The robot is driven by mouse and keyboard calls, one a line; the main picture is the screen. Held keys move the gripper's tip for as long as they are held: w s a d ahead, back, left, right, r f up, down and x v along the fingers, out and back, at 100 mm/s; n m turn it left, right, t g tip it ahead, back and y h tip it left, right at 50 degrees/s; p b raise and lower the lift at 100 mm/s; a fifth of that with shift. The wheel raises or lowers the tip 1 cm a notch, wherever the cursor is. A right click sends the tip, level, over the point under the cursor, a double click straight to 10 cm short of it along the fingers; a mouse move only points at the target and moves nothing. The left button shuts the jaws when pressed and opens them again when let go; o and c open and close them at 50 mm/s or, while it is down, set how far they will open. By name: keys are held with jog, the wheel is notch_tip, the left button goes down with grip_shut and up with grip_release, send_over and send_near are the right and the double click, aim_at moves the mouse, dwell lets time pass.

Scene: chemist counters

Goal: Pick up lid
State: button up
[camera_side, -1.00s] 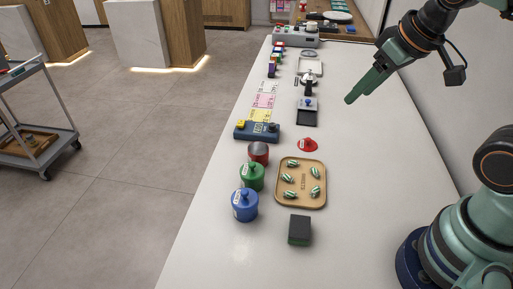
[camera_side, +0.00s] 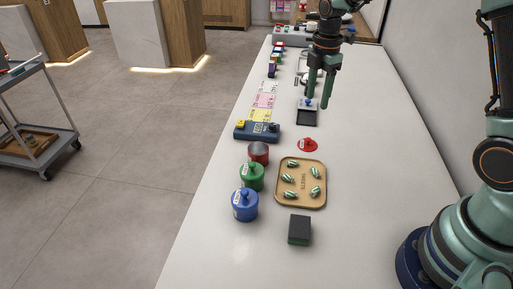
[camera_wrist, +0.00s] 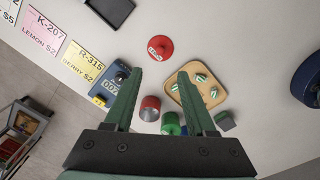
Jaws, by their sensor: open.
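The red lid (camera_side: 307,145) with a small knob and a white label lies flat on the counter, just behind the sweets tray. In the wrist view the lid (camera_wrist: 160,48) is beyond my fingertips, nearly centred between them. My gripper (camera_side: 318,101) is open and empty, fingers pointing down, above the counter and farther back than the lid. In the wrist view both fingers of my gripper (camera_wrist: 159,73) are spread apart. The red jar (camera_side: 259,161) stands lidless to the front left of the lid.
The wooden tray (camera_side: 303,203) of striped sweets is just in front of the lid. Green (camera_side: 252,178) and blue (camera_side: 245,207) lidded jars, a dark box (camera_side: 299,231) and a blue device (camera_side: 256,133) stand nearby. The counter right of the lid is clear.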

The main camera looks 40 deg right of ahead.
jog(key=f+n, duration=0.1)
jog(key=f, duration=0.1)
send_over(308, 142)
jog(key=d, duration=0.2)
jog(key=f, duration=0.6)
jog(key=shift+w+a+f, duration=0.1)
jog(key=shift+w+a, duration=0.15)
jog(key=shift+w, duration=0.15)
jog(key=shift+s+a+f, duration=0.1)
jog(key=shift+a+f, duration=0.05)
jog(key=shift+f, duration=1.2)
jog(key=shift+a+f, duration=0.15)
jog(key=shift+f, duration=1.15)
grip_shut()
